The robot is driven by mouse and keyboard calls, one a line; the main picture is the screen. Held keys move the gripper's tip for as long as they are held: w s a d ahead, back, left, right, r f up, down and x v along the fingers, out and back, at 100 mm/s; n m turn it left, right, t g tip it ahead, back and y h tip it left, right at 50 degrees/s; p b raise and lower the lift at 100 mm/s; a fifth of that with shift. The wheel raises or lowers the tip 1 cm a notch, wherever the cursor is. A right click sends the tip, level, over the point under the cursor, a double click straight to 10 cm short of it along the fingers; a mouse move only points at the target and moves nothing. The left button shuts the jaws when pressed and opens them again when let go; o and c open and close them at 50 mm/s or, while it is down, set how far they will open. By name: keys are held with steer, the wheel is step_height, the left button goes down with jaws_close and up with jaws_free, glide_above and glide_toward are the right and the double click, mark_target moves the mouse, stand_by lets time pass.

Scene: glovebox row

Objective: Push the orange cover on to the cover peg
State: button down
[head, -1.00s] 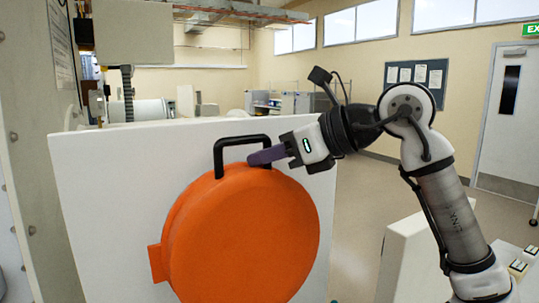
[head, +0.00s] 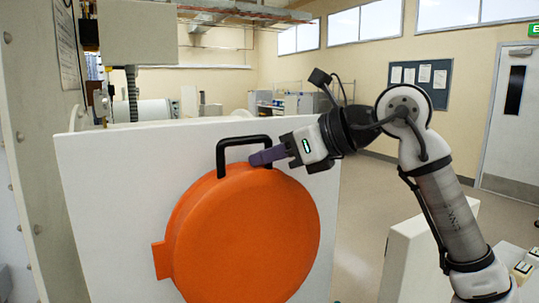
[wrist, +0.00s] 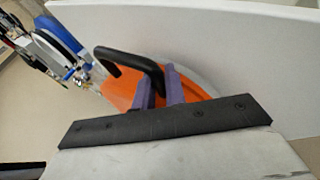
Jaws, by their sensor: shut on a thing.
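The orange cover (head: 245,235) is a large round disc with a tab at its left edge and a black bar handle (head: 222,158) on top. It stands upright in front of a white panel (head: 105,190). My gripper (head: 262,157) comes from the right, and its purple fingers are shut on the right part of the handle. In the wrist view the fingers (wrist: 167,86) sit on either side of the black handle (wrist: 128,62), with the orange cover (wrist: 118,93) below. The cover peg is not visible. Whether the cover touches the panel I cannot tell.
A grey cabinet wall (head: 28,130) stands close at the left. A low white box (head: 408,250) stands at the right, beside my arm. Open floor (head: 362,205) lies between the panel and this box. A door (head: 512,120) is at the far right.

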steer(key=shift+w+a, duration=0.1)
steer(key=shift+w, duration=0.05)
steer(key=c, duration=1.4)
jaws_free()
steer(key=shift+a, duration=0.1)
steer(key=shift+c, duration=0.2)
steer(key=shift+o, duration=0.4)
